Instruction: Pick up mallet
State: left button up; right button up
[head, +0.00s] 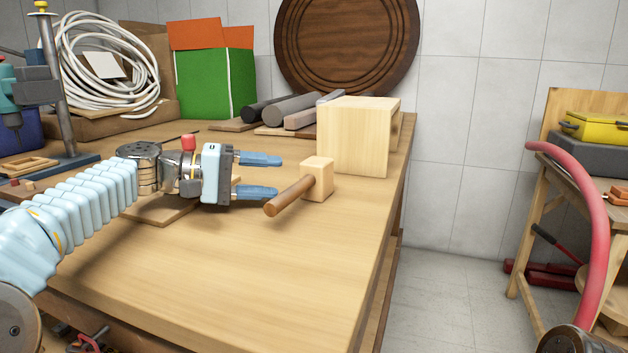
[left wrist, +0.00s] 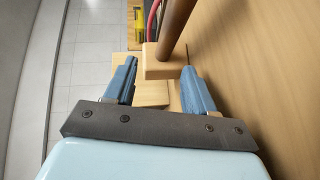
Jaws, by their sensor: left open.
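The mallet has a pale block head (head: 318,178) and a brown round handle (head: 288,196). It rests on the wooden workbench (head: 230,265), its handle angled toward the lower left. My left gripper (head: 278,176) is open, its two blue fingers pointing right toward the mallet, with the lower fingertip close to the handle. In the left wrist view, the mallet head (left wrist: 163,64) and handle (left wrist: 178,25) show ahead, slightly beyond the open fingers (left wrist: 160,78). Nothing is held. I cannot tell whether a finger touches the mallet. My right gripper is not in view.
A large pale wooden block (head: 352,138) stands just behind the mallet. Grey and dark rods (head: 290,108), a green box (head: 214,82) and a coiled white hose (head: 105,65) lie farther back. The bench's right edge is near; its front is clear.

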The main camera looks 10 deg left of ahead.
aim_at(315, 183)
pick_arm(q)
jog(key=x, duration=0.5)
jog(key=shift+s+d+f, duration=0.15)
jog(key=shift+d+f, duration=0.1)
jog(key=shift+f, duration=0.15)
jog(key=shift+c, duration=0.3)
jog(key=shift+r, duration=0.1)
grip_shut()
